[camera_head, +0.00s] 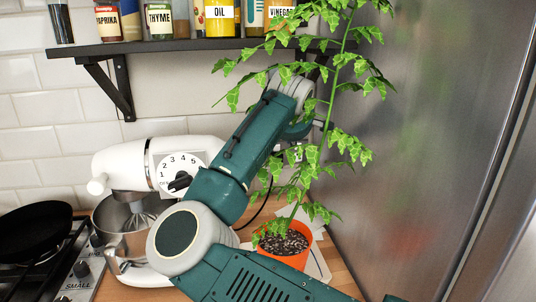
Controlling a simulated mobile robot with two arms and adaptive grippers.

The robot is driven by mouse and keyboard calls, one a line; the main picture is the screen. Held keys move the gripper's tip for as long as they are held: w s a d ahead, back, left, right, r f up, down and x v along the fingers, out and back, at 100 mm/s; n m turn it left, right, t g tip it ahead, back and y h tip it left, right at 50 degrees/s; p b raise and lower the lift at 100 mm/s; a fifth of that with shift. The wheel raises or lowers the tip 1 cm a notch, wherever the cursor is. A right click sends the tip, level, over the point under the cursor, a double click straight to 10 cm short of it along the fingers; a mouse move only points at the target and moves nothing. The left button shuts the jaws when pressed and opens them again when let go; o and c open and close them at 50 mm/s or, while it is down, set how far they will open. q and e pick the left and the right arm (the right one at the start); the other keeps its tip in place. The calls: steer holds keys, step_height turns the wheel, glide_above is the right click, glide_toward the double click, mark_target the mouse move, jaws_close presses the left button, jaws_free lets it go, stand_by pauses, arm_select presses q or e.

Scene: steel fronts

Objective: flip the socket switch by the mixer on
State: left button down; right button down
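The white stand mixer (125,163) stands on the wooden counter at the left, with a numbered dial and a steel bowl (112,217). My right arm comes in from below and reaches up past the mixer to the tiled wall. My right gripper (291,153) is at the wall behind the plant, mostly hidden by leaves and my own arm; its finger state does not show. The socket and its switch cannot be made out clearly; pale and dark parts there blend together. A black cable (262,203) runs up toward that spot. My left gripper is not in view.
A tall plant in an orange pot (287,256) stands right beside my arm, its leaves overlapping the gripper area. A dark shelf (190,46) with jars is above. A steel front (430,130) closes the right side. A hob with a black pan (33,230) is at left.

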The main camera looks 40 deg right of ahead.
steer(key=w+f+t+y+p, duration=0.1)
steer(key=w+f+y+p, duration=0.1)
steer(key=w+f, duration=0.4)
steer(key=shift+w+f+t, duration=0.25)
steer(key=shift+w+t, duration=0.05)
steer(key=shift+w, duration=0.8)
